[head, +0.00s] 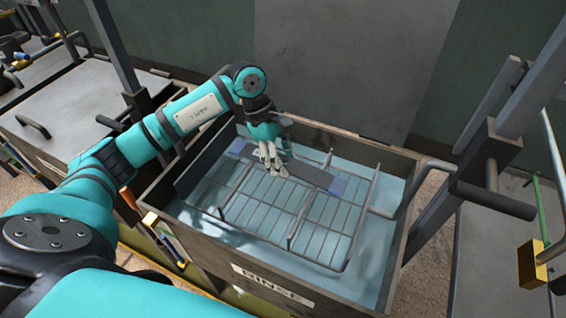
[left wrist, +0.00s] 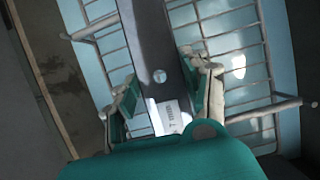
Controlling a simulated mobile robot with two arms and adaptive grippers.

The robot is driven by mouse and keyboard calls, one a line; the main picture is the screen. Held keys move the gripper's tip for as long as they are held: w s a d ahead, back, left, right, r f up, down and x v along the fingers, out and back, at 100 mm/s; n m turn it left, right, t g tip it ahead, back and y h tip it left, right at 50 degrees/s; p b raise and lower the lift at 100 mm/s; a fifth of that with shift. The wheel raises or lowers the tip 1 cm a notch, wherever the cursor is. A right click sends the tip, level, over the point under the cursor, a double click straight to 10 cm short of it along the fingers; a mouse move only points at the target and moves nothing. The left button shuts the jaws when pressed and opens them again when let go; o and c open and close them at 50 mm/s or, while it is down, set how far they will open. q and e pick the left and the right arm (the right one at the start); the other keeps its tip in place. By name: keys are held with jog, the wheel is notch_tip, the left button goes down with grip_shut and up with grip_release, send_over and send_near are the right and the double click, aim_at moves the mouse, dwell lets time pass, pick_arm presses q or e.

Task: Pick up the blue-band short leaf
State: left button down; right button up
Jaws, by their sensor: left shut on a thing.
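The blue-band short leaf (head: 312,174) is a flat dark grey bar with a blue patch near its right end. It lies across the wire rack in the rinse tank. The fingers hide part of the leaf in the head view. My right gripper is in neither view.
The wire rack (head: 328,225) sits in the water-filled tank (head: 225,245), whose raised walls surround the leaf. A lidded tank (head: 75,110) stands at left. Grey uprights (head: 505,110) stand at right. Coloured handles hang beside the tank on both sides.

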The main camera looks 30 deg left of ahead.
pick_arm(q)
notch_tip(320, 180, up, 2)
jog(key=shift+w+r+b, duration=0.1)
jog(key=shift+b, duration=0.25)
jog(key=s+a+b, duration=0.2)
jog(key=s+a, duration=0.1)
jog(key=s, duration=0.4)
jog(key=s+a+r+b, duration=0.1)
jog(key=s+a+b, duration=0.2)
jog(key=s, duration=0.5)
jog(key=shift+r, duration=0.2)
